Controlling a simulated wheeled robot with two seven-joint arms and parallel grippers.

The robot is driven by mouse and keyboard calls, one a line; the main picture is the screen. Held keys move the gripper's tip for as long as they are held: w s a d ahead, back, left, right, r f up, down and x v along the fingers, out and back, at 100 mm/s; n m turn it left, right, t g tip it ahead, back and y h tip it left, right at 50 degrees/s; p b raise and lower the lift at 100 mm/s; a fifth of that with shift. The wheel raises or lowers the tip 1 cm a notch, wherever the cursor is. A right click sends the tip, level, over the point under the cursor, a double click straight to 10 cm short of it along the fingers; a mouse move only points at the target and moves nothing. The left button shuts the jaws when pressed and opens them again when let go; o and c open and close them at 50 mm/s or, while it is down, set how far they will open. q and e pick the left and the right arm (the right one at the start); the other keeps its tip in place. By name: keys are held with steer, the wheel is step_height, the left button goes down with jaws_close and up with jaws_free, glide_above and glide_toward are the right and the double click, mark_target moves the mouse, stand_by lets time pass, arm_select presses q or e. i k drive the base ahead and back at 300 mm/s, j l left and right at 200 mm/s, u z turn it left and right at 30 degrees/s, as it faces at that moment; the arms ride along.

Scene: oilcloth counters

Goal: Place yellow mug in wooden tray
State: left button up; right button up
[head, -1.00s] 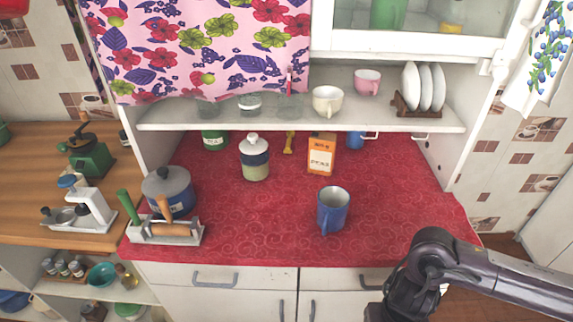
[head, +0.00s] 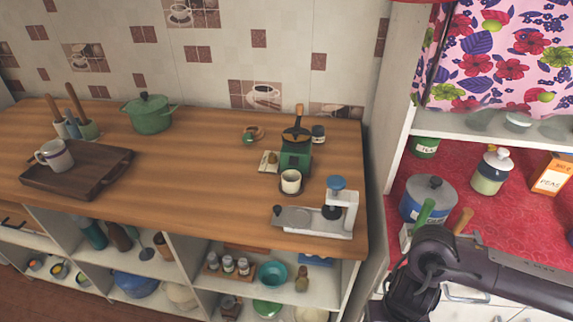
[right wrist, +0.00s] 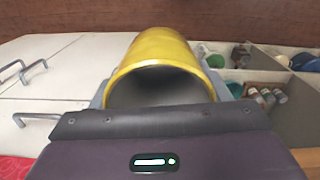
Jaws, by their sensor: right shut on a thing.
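The yellow mug (right wrist: 160,52) is in my right gripper (right wrist: 160,88) in the right wrist view, its open mouth facing the camera. The gripper is shut on it. In the head view my right arm comes in at the lower right, in front of the red counter; the yellow mug does not show there. The dark wooden tray (head: 98,180) lies on the wooden counter at the left, well away from my right arm. A pale mug with a dark rim (head: 54,156) stands in its left part. My left gripper is not in view.
On the wooden counter (head: 180,190) are a green pot (head: 149,114), a utensil holder (head: 88,129), a green grinder (head: 296,155), a cream cup (head: 291,181) and a white scale (head: 340,215). A blue pot (head: 427,196) stands on the red counter. The tray's right part is clear.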

mark_target(91, 174)
steer(key=j, duration=0.5)
steer(key=i+j+u, duration=0.1)
steer(key=j, duration=0.4)
steer(key=i+j, duration=0.1)
steer(key=j, duration=0.35)
steer(key=i+j+u, duration=0.1)
steer(key=j, duration=0.4)
steer(key=i+j, duration=0.1)
steer(key=j, duration=0.4)
steer(key=i+j+u, duration=0.1)
steer(key=j, duration=0.35)
